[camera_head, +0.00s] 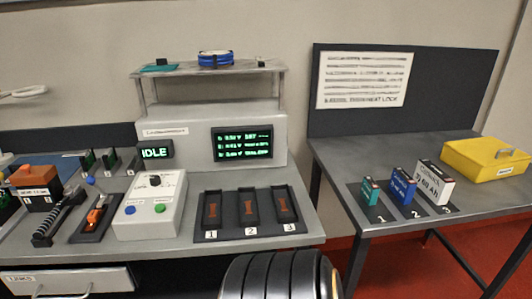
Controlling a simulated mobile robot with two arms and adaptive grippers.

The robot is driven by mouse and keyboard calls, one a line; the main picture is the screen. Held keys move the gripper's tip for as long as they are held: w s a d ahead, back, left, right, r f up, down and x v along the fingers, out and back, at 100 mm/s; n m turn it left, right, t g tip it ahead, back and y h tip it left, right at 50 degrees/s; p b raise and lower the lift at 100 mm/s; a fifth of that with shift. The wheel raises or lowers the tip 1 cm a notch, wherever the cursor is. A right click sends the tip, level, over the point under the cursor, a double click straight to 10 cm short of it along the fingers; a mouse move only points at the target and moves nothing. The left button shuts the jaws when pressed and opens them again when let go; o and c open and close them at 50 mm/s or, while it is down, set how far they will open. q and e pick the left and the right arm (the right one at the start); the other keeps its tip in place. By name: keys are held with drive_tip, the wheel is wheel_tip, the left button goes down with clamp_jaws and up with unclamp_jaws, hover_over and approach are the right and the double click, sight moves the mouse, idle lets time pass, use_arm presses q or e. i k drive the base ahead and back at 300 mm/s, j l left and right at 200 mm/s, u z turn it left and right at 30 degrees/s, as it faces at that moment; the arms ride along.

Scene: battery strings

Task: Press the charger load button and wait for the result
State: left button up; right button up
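The charger (268,118) is a grey console at the back of the left bench. Its small display (155,152) reads IDLE, and its larger screen (242,143) shows several lines of green text, too small to read surely. In front, a light grey control box (148,215) carries a dial (154,181), a blue button (130,210) and a green button (160,209). I cannot read which one is the load button. A dark tray (230,235) beside it has three slots numbered 1, 2 and 3, with no batteries visible in them.
On the right table (420,150), a teal battery (370,190), a blue battery (402,187) and a white battery (433,182) stand at numbered spots. A yellow case (486,160) is at right. A gap separates bench and table.

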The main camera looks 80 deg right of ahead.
sight(130, 211)
drive_tip(key=z, duration=2.25)
